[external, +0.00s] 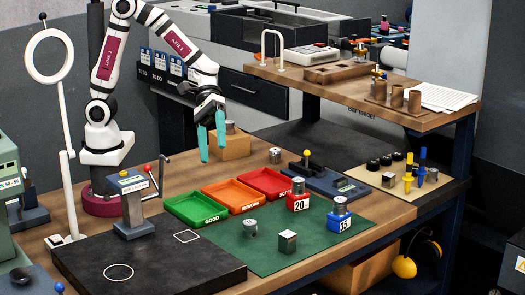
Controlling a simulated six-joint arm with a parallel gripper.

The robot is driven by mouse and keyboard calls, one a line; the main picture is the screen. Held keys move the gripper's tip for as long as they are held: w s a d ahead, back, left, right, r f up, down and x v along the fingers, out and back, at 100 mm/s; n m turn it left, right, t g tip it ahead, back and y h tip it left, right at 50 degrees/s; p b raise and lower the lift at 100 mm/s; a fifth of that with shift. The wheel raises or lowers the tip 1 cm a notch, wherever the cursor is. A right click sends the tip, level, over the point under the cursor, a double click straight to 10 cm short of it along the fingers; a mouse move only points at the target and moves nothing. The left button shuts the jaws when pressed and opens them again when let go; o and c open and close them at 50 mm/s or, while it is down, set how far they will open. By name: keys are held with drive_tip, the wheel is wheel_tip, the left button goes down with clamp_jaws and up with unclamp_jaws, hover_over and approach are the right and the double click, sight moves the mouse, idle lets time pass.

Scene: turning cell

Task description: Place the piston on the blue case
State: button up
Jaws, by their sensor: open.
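The blue case (340,223), marked 35, stands on the right part of the green mat with a grey metal cylinder (340,205) on top. A short metal part (250,229), which may be the piston, stands on the mat left of the case. I cannot tell for sure which metal part is the piston. My gripper (212,156) points down with its teal fingers apart and nothing visible between them. It is above the table, behind the coloured trays and well to the left of the blue case.
A red case (298,203), marked 20, carries another metal cylinder. A square metal block (287,242) is on the green mat (215,245). Green (196,209), orange (233,195) and red trays (265,183) stand behind. A wooden block (232,147) is close to my gripper.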

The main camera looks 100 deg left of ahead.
drive_tip(key=s+a+f+m+g+y, duration=0.1)
drive_tip(key=s+a+m+g+y, duration=0.15)
drive_tip(key=s+a+m, duration=0.4)
drive_tip(key=s+a+m+g+y, duration=0.15)
drive_tip(key=s+m+y, duration=0.25)
drive_tip(key=s, duration=0.5)
drive_tip(key=s+a+m+t+y, duration=0.1)
drive_tip(key=s+a+m+y, duration=0.3)
drive_tip(key=a, duration=0.8)
drive_tip(key=shift+s+f+m+y, duration=0.2)
drive_tip(key=shift+s+m+y, duration=0.15)
drive_tip(key=shift+s+y, duration=0.55)
